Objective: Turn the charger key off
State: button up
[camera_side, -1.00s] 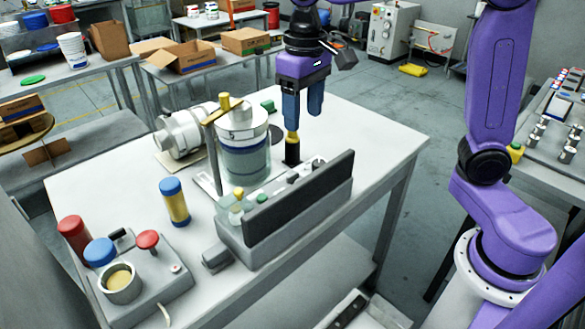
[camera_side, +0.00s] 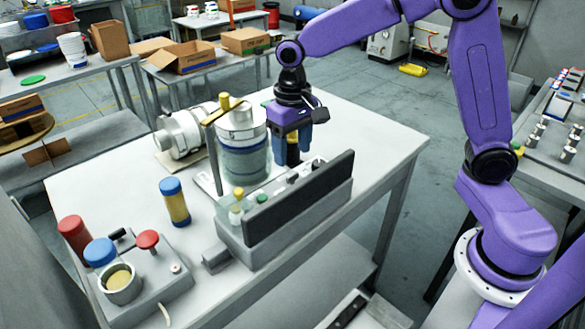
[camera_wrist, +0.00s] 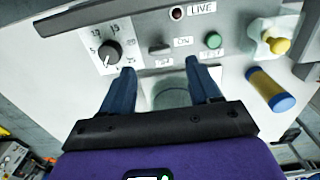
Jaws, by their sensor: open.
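The charger's grey control box (camera_side: 230,240) stands at the table's front edge with a dark upright panel along it. In the wrist view, the charger key (camera_wrist: 160,50) is a small dark handle on the box (camera_wrist: 235,20), lying roughly crosswise. The ON label (camera_wrist: 183,42) is at its right and another label, hard to read, is below it. The LIVE lamp (camera_wrist: 177,13) looks dark red. My gripper (camera_wrist: 160,66) is open and empty, its fingertips just short of the key and apart from it. In the side view my gripper (camera_side: 292,158) points down behind the box.
A numbered black dial (camera_wrist: 109,50) is left of the key; a green TEST button (camera_wrist: 213,40) and a guarded yellow knob (camera_wrist: 278,45) are right. A glass jar (camera_side: 243,150) stands close left of my gripper. A blue-capped yellow cylinder (camera_side: 175,203) stands left of the box.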

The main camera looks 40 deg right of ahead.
aim_at(293, 174)
notch_tip(293, 174, down, 6)
dwell(0.4)
jog(key=c, duration=1)
